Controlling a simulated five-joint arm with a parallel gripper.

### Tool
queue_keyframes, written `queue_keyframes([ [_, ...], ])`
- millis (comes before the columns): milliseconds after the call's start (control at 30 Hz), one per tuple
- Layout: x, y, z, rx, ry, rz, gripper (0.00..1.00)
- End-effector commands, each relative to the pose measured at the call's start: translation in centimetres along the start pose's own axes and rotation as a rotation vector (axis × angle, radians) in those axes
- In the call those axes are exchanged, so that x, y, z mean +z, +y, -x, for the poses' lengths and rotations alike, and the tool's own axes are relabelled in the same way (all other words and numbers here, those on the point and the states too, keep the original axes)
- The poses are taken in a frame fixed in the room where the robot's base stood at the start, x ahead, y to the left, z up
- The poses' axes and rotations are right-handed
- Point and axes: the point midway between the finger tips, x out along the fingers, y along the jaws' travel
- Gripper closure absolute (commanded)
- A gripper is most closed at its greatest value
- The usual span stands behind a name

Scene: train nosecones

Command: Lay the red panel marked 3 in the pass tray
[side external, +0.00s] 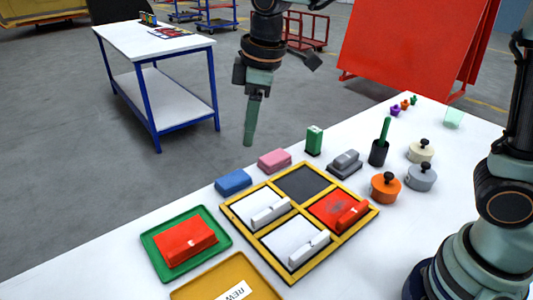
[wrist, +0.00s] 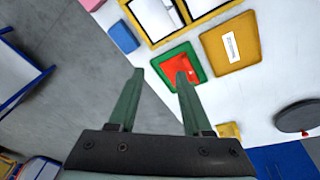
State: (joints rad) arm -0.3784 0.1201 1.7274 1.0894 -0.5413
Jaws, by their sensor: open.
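A red panel (side external: 186,242) with a raised red block and a small white mark lies in the green tray (side external: 153,241) at the front left. The wrist view also shows this panel (wrist: 177,66) in the green tray (wrist: 204,72). Another red panel (side external: 331,208) with a red handle sits in the right cell of the yellow-framed board (side external: 258,182). I cannot read a 3 on either panel. My gripper (side external: 248,143) is open and empty, raised beyond the table's far left edge. Its fingers also show in the wrist view (wrist: 160,75), partly in front of the red panel.
The board's top cell (side external: 302,184) shows dark and empty; two cells hold white panels with white handles. An amber tray (side external: 205,289) with a partly visible label is at the front. Blue (side external: 233,181), pink (side external: 274,160) and green (side external: 314,141) blocks line the board's far side.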

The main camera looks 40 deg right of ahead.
Motion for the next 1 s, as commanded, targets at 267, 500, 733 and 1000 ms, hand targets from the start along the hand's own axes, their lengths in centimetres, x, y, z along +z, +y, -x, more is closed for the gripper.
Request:
queue_keyframes([
  [267,9.9,1.7,4.0,0.103,0.108,-0.428,0.51],
  [500,16.8,1.1,4.3,0.176,0.201,-0.746,0.51],
  [733,19.6,0.5,3.8,0.206,0.244,-0.886,0.51],
  [1000,19.8,0.4,3.6,0.207,0.246,-0.897,0.51],
])
